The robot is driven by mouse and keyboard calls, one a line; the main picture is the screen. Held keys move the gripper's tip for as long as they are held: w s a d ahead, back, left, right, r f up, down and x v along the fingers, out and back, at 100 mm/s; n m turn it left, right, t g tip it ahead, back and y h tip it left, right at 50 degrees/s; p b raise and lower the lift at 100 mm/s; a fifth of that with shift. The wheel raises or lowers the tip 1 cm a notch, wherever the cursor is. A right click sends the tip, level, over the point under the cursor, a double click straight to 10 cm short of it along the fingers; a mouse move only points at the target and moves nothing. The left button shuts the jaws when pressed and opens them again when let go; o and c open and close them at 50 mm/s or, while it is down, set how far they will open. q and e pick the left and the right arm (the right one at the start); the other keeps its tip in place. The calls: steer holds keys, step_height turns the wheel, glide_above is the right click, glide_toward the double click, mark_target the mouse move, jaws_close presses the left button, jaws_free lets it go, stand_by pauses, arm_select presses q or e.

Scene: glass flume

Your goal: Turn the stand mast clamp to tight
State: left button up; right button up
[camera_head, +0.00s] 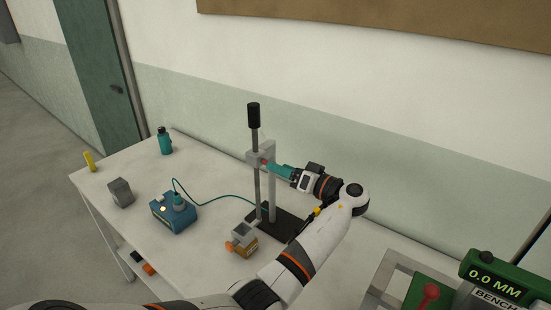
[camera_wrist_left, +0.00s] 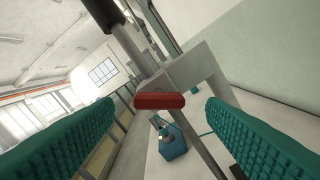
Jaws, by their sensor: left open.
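The stand (camera_head: 272,185) is a grey upright mast on a black base plate, with a thin rod topped by a black cylinder beside it. Its clamp (camera_head: 259,160) is a grey block high on the mast. A red clamp handle (camera_wrist_left: 160,101) shows in the left wrist view, lying level across the picture in front of the grey block. My left gripper (camera_head: 272,168) has teal padded fingers and points at the clamp. In the left wrist view its fingers (camera_wrist_left: 165,135) are apart, one on each side of the red handle, with nothing between them touching. My right gripper is not in view.
A blue box (camera_head: 174,214) with a teal cable stands left of the stand. A small orange-and-grey block (camera_head: 242,240) sits before the base. A grey cube (camera_head: 121,192), a teal bottle (camera_head: 164,142) and a green display (camera_head: 507,277) are also on the bench.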

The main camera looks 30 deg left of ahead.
arm_select(q)
steer(key=a, duration=0.3)
steer(key=shift+w+p, duration=0.1)
steer(key=shift+p, duration=0.3)
steer(key=shift+c, duration=0.2)
steer(key=c, duration=0.9)
steer(key=shift+c, duration=0.2)
